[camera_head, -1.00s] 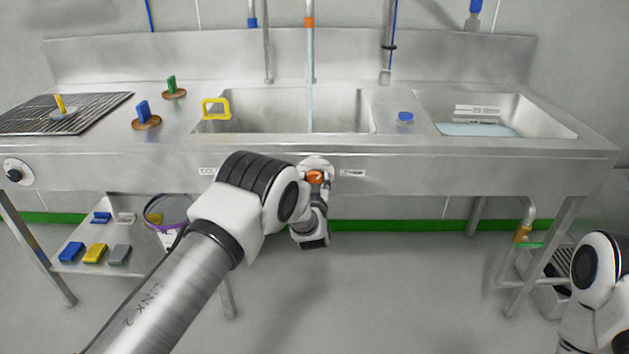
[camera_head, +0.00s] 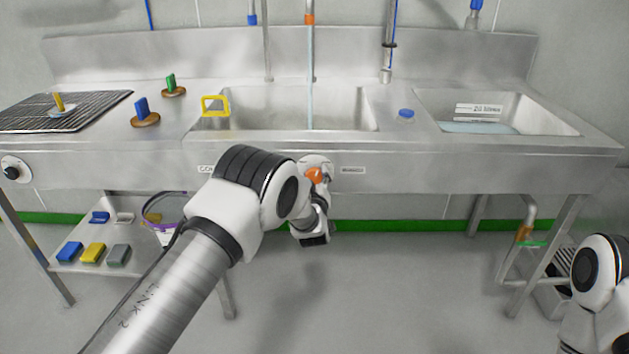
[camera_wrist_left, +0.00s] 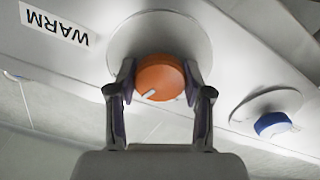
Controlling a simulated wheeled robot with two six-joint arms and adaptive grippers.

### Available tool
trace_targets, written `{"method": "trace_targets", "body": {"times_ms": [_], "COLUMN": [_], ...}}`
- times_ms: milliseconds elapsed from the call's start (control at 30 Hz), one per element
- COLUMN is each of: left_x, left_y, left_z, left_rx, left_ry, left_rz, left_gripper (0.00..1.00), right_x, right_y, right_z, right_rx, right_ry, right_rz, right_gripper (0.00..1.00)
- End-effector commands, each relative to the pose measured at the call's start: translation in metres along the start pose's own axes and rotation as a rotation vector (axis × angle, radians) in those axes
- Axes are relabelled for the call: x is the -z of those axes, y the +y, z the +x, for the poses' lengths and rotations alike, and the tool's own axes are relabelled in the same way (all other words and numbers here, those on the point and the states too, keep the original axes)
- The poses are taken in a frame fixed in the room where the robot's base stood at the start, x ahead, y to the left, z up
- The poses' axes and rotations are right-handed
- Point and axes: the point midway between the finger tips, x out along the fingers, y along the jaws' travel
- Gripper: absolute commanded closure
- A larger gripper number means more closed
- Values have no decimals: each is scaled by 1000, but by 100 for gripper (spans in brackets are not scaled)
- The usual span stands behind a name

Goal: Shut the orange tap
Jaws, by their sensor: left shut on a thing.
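The orange tap (camera_head: 314,175) is a round knob on the front panel of the steel sink unit. In the left wrist view the orange tap (camera_wrist_left: 160,77) shows a white mark at its lower left, with a round pale plate behind it. My left gripper (camera_wrist_left: 160,84) is shut on the knob, one finger on each side. In the head view my left gripper (camera_head: 322,180) is partly hidden by its own wrist. A thin pale stream of water (camera_head: 310,105) runs from the orange-collared spout (camera_head: 310,50) into the middle basin (camera_head: 345,112). My right gripper is out of view.
A blue tap (camera_wrist_left: 272,124) sits beside the orange one in the wrist view. A lower shelf (camera_head: 140,250) holds several small blocks.

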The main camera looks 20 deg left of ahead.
Motion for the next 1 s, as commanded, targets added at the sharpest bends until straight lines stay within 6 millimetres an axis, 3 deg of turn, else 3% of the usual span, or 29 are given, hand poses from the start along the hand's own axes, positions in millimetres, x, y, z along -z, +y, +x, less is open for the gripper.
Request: {"method": "trace_targets", "body": {"times_ms": [1000], "left_x": [0], "left_y": [0], "left_z": [0], "left_rx": [-2], "left_ry": [1], "left_rz": [-938], "left_gripper": [84], "right_x": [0], "right_y": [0], "right_z": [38], "right_rx": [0], "right_ry": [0], "right_rz": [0], "right_gripper": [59]}}
